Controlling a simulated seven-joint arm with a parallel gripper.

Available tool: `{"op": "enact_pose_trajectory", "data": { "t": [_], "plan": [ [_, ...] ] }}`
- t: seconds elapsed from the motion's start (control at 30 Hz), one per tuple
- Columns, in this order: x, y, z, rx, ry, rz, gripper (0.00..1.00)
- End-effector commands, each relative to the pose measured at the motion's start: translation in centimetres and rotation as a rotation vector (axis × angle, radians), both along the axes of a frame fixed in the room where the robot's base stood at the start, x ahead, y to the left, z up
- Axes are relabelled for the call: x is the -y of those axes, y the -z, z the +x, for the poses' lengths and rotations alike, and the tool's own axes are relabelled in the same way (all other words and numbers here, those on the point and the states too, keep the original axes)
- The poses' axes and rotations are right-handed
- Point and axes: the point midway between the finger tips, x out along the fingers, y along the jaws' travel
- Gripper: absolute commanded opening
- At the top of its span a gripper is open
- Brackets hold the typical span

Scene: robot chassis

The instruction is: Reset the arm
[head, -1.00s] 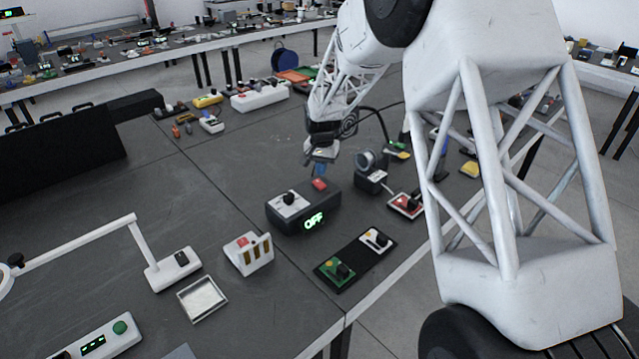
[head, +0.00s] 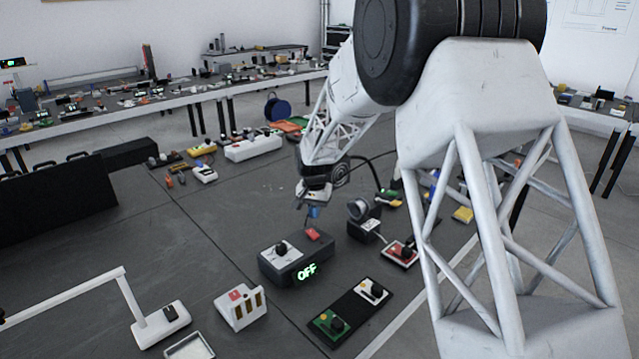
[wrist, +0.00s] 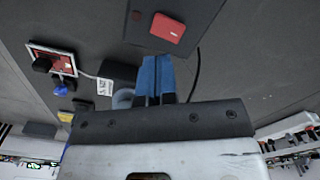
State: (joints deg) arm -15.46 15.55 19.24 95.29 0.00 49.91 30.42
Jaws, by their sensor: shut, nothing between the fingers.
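My gripper (head: 313,212) hangs at the end of my white lattice arm, just above and behind the dark box (head: 296,258). That box has a black knob on a white plate, a red button (head: 312,234) and a green display reading OFF. In the wrist view the blue fingers (wrist: 156,76) are together with nothing between them. The red button (wrist: 167,27) shows ahead of the fingertips there, apart from them.
A round-headed device (head: 362,217) stands right of the gripper. A black panel (head: 350,311) with two switches lies in front. A white lamp arm (head: 75,290) stands at left.

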Motion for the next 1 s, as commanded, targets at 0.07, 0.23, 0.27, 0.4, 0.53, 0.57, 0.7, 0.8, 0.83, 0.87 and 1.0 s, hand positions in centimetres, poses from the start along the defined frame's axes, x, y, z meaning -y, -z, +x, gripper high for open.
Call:
{"op": "enact_pose_trajectory", "data": {
  "t": [0.07,0.23,0.27,0.4,0.53,0.57,0.7,0.8,0.83,0.87,1.0],
  "plan": [
    [0.2,-0.3,-0.1,0.002,-0.001,0.000,0.00],
    [1.1,-1.7,-1.2,0.009,-0.006,0.002,0.00],
    [1.3,-2.1,-1.4,0.011,-0.008,0.002,0.00],
    [3.0,-4.4,-3.3,0.022,-0.018,0.005,0.00],
    [4.7,-6.8,-5.6,0.034,-0.032,0.006,0.00],
    [5.1,-7.4,-6.2,0.038,-0.035,0.006,0.00],
    [7.1,-9.7,-9.0,0.051,-0.049,0.008,0.00],
    [8.4,-11.4,-11.0,0.061,-0.061,0.008,0.00],
    [8.8,-11.8,-11.6,0.065,-0.064,0.008,0.00],
    [9.2,-12.3,-12.3,0.068,-0.066,0.009,0.00],
    [10.9,-14.1,-15.3,0.082,-0.081,0.008,0.00]
  ]
}}
